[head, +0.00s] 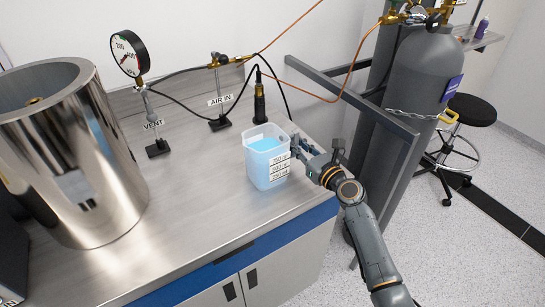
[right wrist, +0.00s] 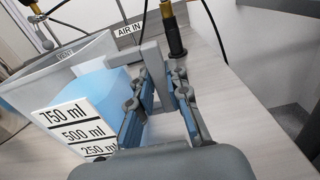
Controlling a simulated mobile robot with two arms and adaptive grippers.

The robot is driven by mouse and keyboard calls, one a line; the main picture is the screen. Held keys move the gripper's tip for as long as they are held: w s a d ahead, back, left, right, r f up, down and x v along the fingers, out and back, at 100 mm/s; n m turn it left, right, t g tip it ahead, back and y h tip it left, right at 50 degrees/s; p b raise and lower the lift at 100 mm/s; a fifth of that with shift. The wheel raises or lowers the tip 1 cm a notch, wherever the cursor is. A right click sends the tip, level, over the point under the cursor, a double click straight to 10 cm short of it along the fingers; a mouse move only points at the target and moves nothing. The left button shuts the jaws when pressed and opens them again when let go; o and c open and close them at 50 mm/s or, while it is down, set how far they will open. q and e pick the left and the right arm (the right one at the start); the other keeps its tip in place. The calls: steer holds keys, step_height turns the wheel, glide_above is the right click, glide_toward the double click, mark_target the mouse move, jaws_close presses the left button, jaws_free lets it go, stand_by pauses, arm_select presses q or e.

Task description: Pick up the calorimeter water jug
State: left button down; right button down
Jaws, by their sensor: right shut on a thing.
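The calorimeter water jug (head: 262,165) is a clear square container with blue water and volume labels on its side. It stands upright at the bench's right end, and I see no clear gap under it. In the right wrist view the jug (right wrist: 98,92) shows its 750, 500 and 250 ml marks and a grey handle (right wrist: 149,70). My right gripper (head: 303,150) reaches in from the right at the jug's handle side. In the wrist view its fingers (right wrist: 158,104) are on both sides of the handle, shut on it. My left gripper is not in view.
A large metal cylinder (head: 85,160) stands at the left of the bench (head: 200,200). Chained gas cylinders (head: 425,75) stand right of the bench.

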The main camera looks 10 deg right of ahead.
steer(key=shift+r, duration=0.3)
